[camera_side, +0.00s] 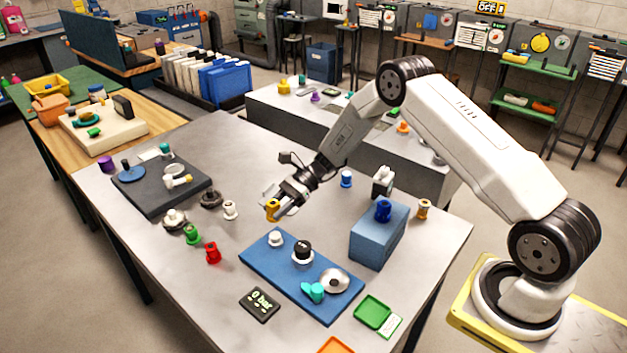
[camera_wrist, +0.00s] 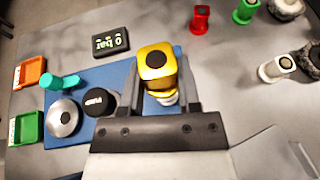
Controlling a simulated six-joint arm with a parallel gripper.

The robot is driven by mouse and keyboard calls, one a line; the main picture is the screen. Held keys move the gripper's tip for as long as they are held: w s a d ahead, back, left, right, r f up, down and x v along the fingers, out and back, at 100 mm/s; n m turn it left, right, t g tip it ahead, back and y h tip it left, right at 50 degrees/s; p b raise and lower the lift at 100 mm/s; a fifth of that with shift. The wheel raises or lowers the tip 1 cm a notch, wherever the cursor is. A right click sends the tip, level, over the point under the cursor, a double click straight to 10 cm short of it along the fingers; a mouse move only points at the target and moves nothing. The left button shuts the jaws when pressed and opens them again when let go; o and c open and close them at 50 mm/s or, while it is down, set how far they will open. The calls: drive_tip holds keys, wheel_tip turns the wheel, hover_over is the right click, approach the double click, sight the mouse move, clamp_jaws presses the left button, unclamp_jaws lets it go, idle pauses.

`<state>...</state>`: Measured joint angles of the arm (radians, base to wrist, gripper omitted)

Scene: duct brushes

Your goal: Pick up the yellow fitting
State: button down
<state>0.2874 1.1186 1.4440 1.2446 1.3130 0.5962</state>
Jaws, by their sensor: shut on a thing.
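The yellow fitting (camera_wrist: 157,67) is between the two fingers of my gripper (camera_wrist: 160,85) in the wrist view, with a dark round opening on its top face. My gripper is shut on it. In the side view the yellow fitting (camera_side: 272,209) hangs at the tip of my gripper (camera_side: 279,207), near the far left corner of the blue mat. It looks raised above the table, though the exact height is hard to tell. Its lower part is hidden in the wrist view.
The blue mat (camera_side: 334,306) holds a white fitting (camera_side: 275,238), a black-topped knob (camera_side: 302,251), a silver disc (camera_side: 334,280) and a teal piece (camera_side: 314,292). Red (camera_side: 213,253) and green (camera_side: 192,235) fittings stand to the left. A blue block (camera_side: 377,243) stands right.

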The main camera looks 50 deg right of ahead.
drive_tip(key=shift+s+r, duration=0.35)
drive_tip(key=shift+s, duration=0.4)
drive_tip(key=shift+s+r, duration=0.35)
drive_tip(key=shift+s, duration=0.4)
drive_tip(key=shift+s+r, duration=0.35)
drive_tip(key=shift+s, duration=0.4)
